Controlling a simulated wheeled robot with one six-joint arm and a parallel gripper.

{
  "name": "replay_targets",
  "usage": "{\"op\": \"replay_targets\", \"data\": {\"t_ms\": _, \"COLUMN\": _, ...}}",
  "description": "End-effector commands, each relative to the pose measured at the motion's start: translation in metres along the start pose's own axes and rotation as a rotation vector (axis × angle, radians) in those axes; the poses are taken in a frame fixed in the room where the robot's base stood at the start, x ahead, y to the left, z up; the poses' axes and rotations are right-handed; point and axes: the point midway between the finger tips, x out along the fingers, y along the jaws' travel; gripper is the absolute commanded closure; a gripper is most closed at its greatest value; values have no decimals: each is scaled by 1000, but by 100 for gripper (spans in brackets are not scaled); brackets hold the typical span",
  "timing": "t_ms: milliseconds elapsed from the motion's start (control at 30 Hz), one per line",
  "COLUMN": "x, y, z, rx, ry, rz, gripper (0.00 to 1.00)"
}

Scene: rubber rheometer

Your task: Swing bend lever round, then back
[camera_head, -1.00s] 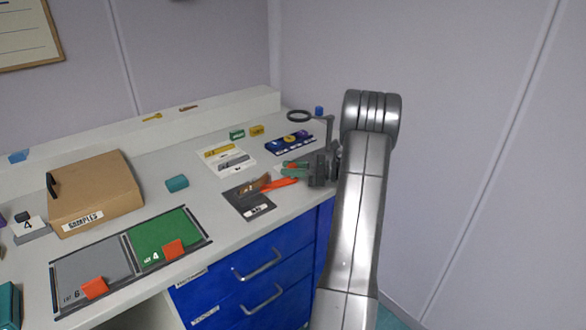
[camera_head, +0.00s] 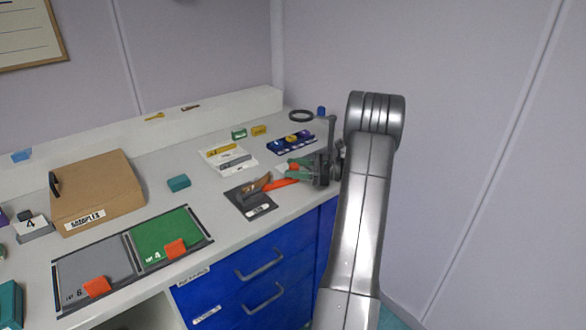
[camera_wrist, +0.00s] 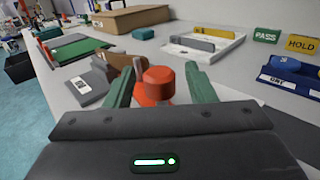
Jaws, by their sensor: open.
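The bend lever (camera_head: 281,185) is an orange-red bar reaching right from a dark bend fixture (camera_head: 234,197) with a brown upright piece. In the wrist view its red round knob (camera_wrist: 157,77) stands between my two green fingers. My gripper (camera_head: 293,168) is open at the lever's outer end. In the wrist view my gripper (camera_wrist: 158,70) has a finger on each side of the knob, with a gap on the right; on the left I cannot tell whether it touches. The fixture's dark plate (camera_wrist: 88,90) lies beyond the left finger. My gripper partly hides the lever's end.
A white card tray (camera_head: 228,159) and a blue tray (camera_head: 290,143) lie behind the lever. A dark ring (camera_head: 301,115) stands at the back corner. A teal block (camera_head: 179,182) and a samples box (camera_head: 98,190) are further left. The bench's front edge is close, above blue drawers (camera_head: 262,275).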

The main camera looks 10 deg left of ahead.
Motion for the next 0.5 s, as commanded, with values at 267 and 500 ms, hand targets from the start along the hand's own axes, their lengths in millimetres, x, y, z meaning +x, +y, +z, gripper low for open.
{"op": "replay_targets", "data": {"t_ms": 267, "x": -59, "y": -1, "z": -1, "rx": 0, "ry": 1, "rz": -6, "gripper": 50}}
{"op": "replay_targets", "data": {"t_ms": 500, "x": -108, "y": 0, "z": -1, "rx": 0, "ry": 1, "rz": -4, "gripper": 50}}
